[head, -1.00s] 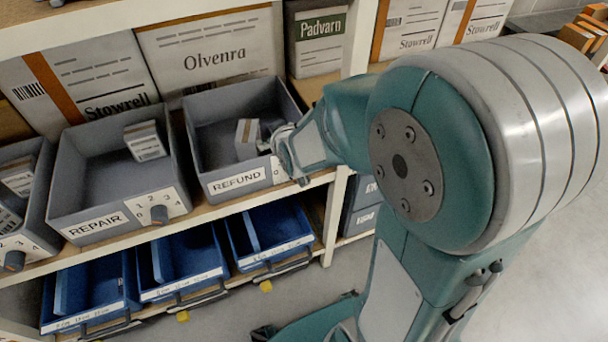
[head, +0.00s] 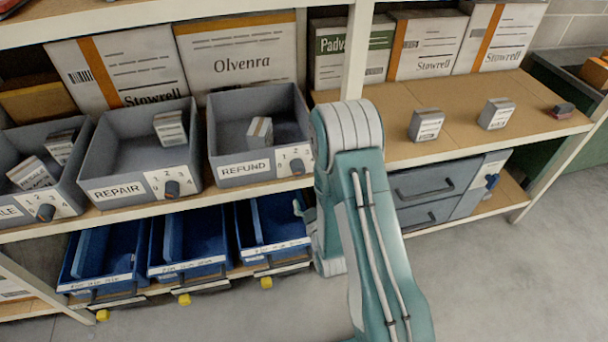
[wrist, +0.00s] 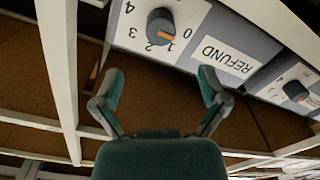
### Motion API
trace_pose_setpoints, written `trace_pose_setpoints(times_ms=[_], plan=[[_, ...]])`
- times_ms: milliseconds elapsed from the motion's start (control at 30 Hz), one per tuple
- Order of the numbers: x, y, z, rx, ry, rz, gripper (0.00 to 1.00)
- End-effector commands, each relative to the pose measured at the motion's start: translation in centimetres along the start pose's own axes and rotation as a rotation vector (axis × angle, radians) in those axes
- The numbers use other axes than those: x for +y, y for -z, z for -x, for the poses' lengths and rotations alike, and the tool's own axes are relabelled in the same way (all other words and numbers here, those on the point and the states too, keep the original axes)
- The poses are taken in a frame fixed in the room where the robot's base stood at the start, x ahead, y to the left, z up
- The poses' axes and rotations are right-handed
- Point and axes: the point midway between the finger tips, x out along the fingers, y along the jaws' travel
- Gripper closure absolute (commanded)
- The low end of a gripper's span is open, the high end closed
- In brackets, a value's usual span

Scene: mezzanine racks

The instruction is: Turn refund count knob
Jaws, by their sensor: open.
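The grey REFUND bin (head: 240,170) stands on the shelf in the head view, with a small box inside. Its dark count knob (head: 297,167) sits on a white number plate at the front right. In the wrist view the same knob (wrist: 160,27) is upside down, its orange mark pointing to the lower right, around the 0 and 1; I cannot tell exactly which. My gripper (wrist: 161,84) is open and empty, its fingers apart below the plate and not touching the knob. In the head view my arm mostly hides it, beside the blue bins.
The REPAIR bin (head: 125,191) with its own knob (head: 172,188) stands to the left. Blue bins (head: 275,222) sit on the shelf below. Small boxes (head: 426,125) lie on the right shelf, above grey drawers (head: 437,185). A white rack post (head: 355,50) rises behind my arm.

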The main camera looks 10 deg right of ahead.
Motion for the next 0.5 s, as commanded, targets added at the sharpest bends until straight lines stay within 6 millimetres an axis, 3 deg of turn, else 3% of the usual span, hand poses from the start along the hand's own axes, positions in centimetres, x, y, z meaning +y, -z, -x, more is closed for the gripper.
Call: trace_pose_setpoints(times_ms=[167, 500], plan=[[0.1, 0.1, -1.9, 0.006, -0.003, 0.0, 0.07], [0.1, 0.2, -8.1, 0.005, -0.003, -0.001, 0.07]])
